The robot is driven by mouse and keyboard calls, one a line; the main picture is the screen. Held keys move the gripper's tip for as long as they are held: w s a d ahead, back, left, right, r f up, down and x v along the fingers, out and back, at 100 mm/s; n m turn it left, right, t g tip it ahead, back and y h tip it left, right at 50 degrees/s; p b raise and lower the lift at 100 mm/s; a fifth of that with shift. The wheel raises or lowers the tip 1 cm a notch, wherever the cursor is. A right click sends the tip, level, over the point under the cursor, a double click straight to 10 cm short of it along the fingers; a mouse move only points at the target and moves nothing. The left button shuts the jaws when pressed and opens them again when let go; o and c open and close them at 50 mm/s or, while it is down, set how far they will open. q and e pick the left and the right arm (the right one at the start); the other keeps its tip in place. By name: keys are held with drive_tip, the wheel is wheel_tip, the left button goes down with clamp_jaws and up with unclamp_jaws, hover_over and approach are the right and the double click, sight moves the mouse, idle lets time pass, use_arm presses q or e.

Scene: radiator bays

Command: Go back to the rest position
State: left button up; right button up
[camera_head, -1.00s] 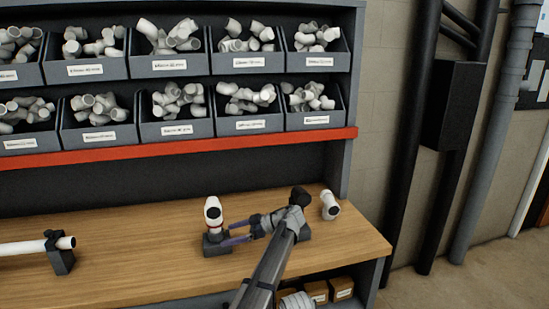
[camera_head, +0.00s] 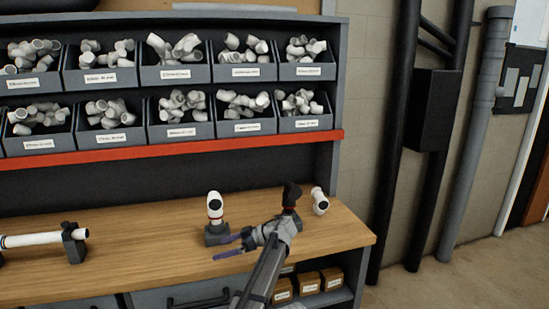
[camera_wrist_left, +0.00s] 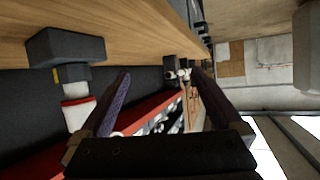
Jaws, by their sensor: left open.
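My left gripper (camera_head: 231,247) is open and empty. It is over the front part of the wooden bench, just in front of and to the right of a white pipe fitting (camera_head: 215,203) with a red band. The fitting stands upright in a dark holder block (camera_head: 214,236). In the left wrist view the open fingers (camera_wrist_left: 160,75) have nothing between them at close range. The white and red fitting (camera_wrist_left: 76,113) and its block (camera_wrist_left: 65,46) are to the left, outside the fingers. My right gripper is not in view.
The bench (camera_head: 150,223) bears a white pipe (camera_head: 34,240) in a dark clamp (camera_head: 74,246) at left. A white elbow (camera_head: 320,203) lies at right, beside a black piece (camera_head: 291,194). Bins of white fittings (camera_head: 182,131) fill shelves above. Small boxes (camera_head: 308,285) sit underneath.

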use_arm(q)
drive_tip(key=s+a+f+m+h, duration=0.2)
drive_tip(key=s+f+m+h, duration=0.35)
drive_tip(key=s, duration=0.55)
drive_tip(key=s+a+f+m+h, duration=0.2)
drive_tip(key=s+f+m+h, duration=0.35)
drive_tip(key=s, duration=0.55)
drive_tip(key=s+d+f+m+h, duration=0.2)
drive_tip(key=s+d+m, duration=0.1)
drive_tip(key=s+m, duration=0.3)
drive_tip(key=s+d+r+m+p, duration=0.1)
drive_tip(key=s+d, duration=0.2)
drive_tip(key=d, duration=0.2)
drive_tip(key=s+d+r+m+g+y+p, duration=0.1)
drive_tip(key=s+d+r+m+p, duration=0.1)
drive_tip(key=d, duration=0.4)
drive_tip(key=shift+s+d+r, duration=0.2)
drive_tip(key=shift+s+d, duration=0.05)
drive_tip(key=shift+s, duration=0.6)
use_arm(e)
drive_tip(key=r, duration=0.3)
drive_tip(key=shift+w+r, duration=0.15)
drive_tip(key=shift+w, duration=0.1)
use_arm(q)
drive_tip(key=shift+c, duration=0.2)
